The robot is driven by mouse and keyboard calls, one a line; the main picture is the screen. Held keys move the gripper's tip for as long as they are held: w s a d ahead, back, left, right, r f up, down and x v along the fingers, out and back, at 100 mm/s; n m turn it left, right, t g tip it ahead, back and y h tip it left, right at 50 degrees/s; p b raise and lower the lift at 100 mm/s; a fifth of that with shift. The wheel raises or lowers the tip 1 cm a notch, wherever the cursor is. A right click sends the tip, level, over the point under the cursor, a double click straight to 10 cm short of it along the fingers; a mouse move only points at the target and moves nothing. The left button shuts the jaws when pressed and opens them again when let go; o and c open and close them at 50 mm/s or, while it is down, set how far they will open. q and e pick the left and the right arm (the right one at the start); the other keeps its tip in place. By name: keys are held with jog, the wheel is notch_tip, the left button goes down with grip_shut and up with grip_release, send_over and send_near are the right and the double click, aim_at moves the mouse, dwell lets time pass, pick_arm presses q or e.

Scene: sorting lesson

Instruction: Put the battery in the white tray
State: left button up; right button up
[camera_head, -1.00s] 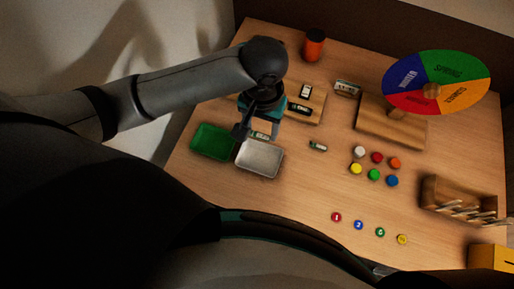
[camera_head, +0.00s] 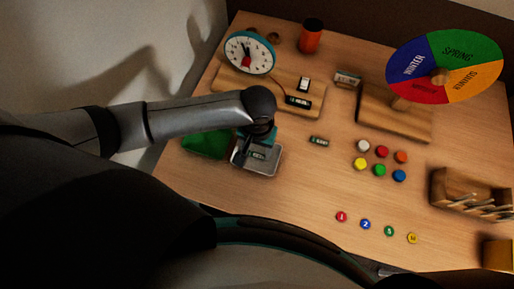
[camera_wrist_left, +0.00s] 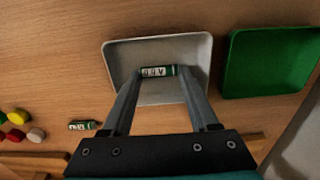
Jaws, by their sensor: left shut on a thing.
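My left gripper (camera_head: 250,153) is shut on a green and white battery (camera_head: 257,155). In the left wrist view the battery (camera_wrist_left: 158,71) lies crosswise between the two fingertips (camera_wrist_left: 157,76). The white tray (camera_head: 274,166) is below it, and its floor and rim (camera_wrist_left: 112,47) frame the battery in the wrist view. I cannot tell whether the battery touches the tray floor. A second, similar battery (camera_head: 319,141) lies on the table right of the tray; it also shows in the wrist view (camera_wrist_left: 82,125).
A green tray (camera_head: 205,144) stands left of the white tray. Coloured discs (camera_head: 380,170) and a season wheel (camera_head: 445,66) are to the right.

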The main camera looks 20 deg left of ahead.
aim_at(257, 153)
pick_arm(q)
jog(key=o, duration=1.3)
notch_tip(257, 153, up, 12)
jog(key=p, duration=0.4)
jog(key=shift+r, duration=0.1)
